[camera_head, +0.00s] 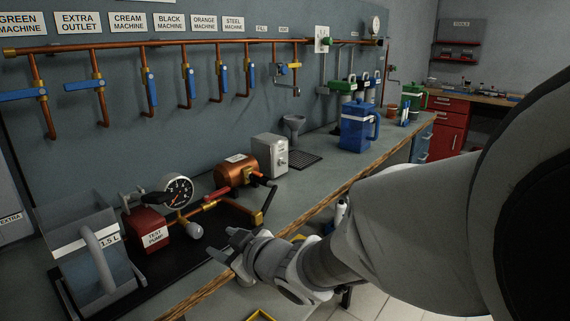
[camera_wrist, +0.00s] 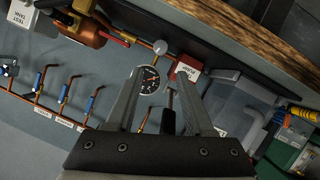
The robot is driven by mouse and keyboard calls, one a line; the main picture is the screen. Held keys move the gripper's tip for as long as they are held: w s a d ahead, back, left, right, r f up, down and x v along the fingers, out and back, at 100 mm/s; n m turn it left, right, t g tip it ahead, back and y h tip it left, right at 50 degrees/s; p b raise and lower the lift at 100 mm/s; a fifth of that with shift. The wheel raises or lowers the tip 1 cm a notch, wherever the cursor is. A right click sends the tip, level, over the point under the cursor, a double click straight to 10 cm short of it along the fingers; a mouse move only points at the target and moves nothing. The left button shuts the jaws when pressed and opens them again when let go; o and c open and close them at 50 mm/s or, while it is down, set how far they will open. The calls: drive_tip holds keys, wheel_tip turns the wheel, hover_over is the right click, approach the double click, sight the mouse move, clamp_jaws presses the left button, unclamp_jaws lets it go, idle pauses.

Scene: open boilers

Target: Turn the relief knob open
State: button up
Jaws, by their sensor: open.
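The red test pump (camera_head: 150,231) stands on a black tray on the bench, with a round dial gauge (camera_head: 177,191) above it. A grey round knob (camera_head: 195,231) sits at the front of its brass fitting; no label shows it to be the relief knob. My gripper (camera_head: 232,243) is open and empty, to the right of the pump near the bench's front edge. In the wrist view my gripper (camera_wrist: 160,85) shows the gauge (camera_wrist: 150,80) between its fingers. The round knob (camera_wrist: 160,46) lies beyond the fingertips, apart from them.
A copper test tank (camera_head: 236,171) and a dark lever (camera_head: 264,205) stand right of the pump. A clear 1.5 L container (camera_head: 90,262) stands to its left. Blue-handled valves (camera_head: 98,84) line the wall. The wooden bench edge (camera_head: 310,212) runs close to my arm.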

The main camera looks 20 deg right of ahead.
sight(197, 232)
drive_tip(key=b+x, duration=0.3)
drive_tip(key=x, duration=1)
drive_tip(key=shift+w+a+f, duration=0.1)
drive_tip(key=shift+w+a, duration=0.05)
drive_tip(key=shift+w, duration=0.1)
clamp_jaws()
